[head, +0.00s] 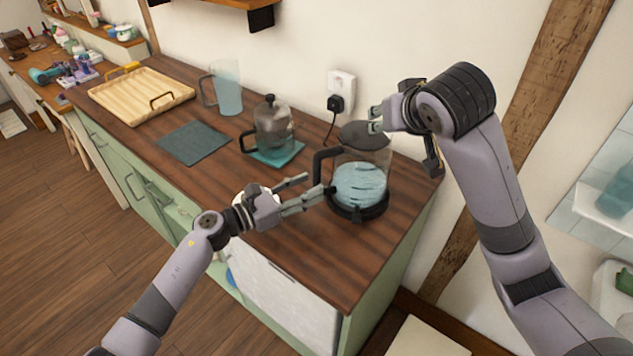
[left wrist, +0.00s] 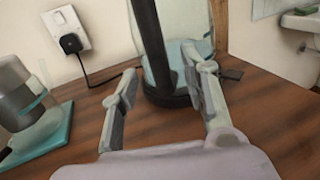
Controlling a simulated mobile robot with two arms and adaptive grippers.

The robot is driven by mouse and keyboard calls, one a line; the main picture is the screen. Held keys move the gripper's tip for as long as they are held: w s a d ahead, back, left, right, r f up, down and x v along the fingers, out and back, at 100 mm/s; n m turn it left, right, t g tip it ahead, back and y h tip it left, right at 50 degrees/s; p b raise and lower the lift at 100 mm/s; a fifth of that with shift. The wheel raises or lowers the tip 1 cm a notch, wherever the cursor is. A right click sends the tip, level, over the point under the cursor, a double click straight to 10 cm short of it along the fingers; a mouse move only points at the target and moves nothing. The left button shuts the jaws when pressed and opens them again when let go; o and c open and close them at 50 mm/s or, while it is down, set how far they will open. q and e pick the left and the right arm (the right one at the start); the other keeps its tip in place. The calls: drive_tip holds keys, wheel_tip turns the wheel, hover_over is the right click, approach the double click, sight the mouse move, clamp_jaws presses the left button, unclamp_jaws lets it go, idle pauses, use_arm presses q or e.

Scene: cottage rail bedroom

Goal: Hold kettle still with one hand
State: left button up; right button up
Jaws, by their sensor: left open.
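The glass kettle (head: 360,186) with bluish water and a black handle stands upright on its dark base (head: 358,210) near the counter's right end. Its dark lid (head: 362,134) is at the top. My left gripper (head: 314,188) is open and empty, low beside the handle side. In the left wrist view the kettle's handle (left wrist: 152,45) shows between the spread fingers (left wrist: 160,95), with no visible contact. My right gripper (head: 376,120) is at the lid, from the right. Whether its fingers touch or grip the lid is unclear.
A French press (head: 272,128) stands on a teal mat behind my left gripper. A glass pitcher (head: 227,88), a dark mat (head: 193,142) and a wooden tray (head: 140,95) are further left. A plugged socket (head: 341,88) is on the wall. A white round thing near my left wrist is partly hidden.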

sight(317, 182)
use_arm(q)
drive_tip(key=shift+x, duration=1.7)
drive_tip(key=shift+c, duration=0.3)
clamp_jaws()
idle(0.4)
